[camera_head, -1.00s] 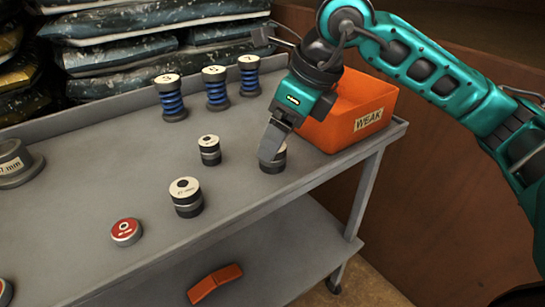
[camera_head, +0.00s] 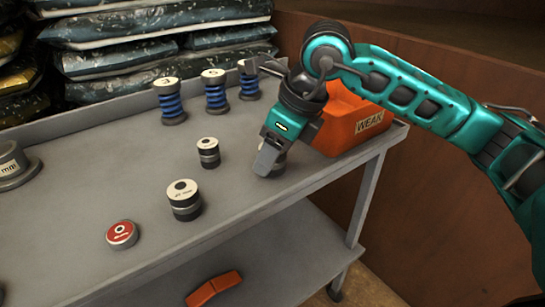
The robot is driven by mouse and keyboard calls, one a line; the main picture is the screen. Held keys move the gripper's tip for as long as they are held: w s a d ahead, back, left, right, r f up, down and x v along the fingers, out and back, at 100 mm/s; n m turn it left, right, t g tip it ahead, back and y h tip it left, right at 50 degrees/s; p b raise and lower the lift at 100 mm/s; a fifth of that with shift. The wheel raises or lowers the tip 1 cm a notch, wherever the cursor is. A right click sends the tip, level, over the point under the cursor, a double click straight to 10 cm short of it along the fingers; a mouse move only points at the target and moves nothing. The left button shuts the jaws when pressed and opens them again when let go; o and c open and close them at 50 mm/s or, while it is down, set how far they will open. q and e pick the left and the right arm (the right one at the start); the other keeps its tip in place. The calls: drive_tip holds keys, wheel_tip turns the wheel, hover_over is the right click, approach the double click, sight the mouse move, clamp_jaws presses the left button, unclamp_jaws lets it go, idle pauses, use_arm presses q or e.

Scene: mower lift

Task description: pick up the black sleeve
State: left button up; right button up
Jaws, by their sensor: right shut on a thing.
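Several dark sleeves with light tops stand on the grey cart top. A small one (camera_head: 208,153) is in the middle, and a larger one (camera_head: 184,200) stands nearer the front edge. Another dark, round piece (camera_head: 279,165) is at my right gripper (camera_head: 266,163), mostly hidden behind the fingers. The right gripper points down near the cart's front right edge and is shut on this piece. The piece is low, at or close to the cart top; I cannot tell whether it touches. My left gripper is not in view.
Several blue springs (camera_head: 215,91) stand upright at the back. A red-topped disc (camera_head: 122,234) lies at the front left. An orange piece (camera_head: 214,288) lies on the lower shelf.

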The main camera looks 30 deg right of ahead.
drive_tip(key=c, duration=0.7)
clamp_jaws()
drive_tip(key=shift+r, duration=0.2)
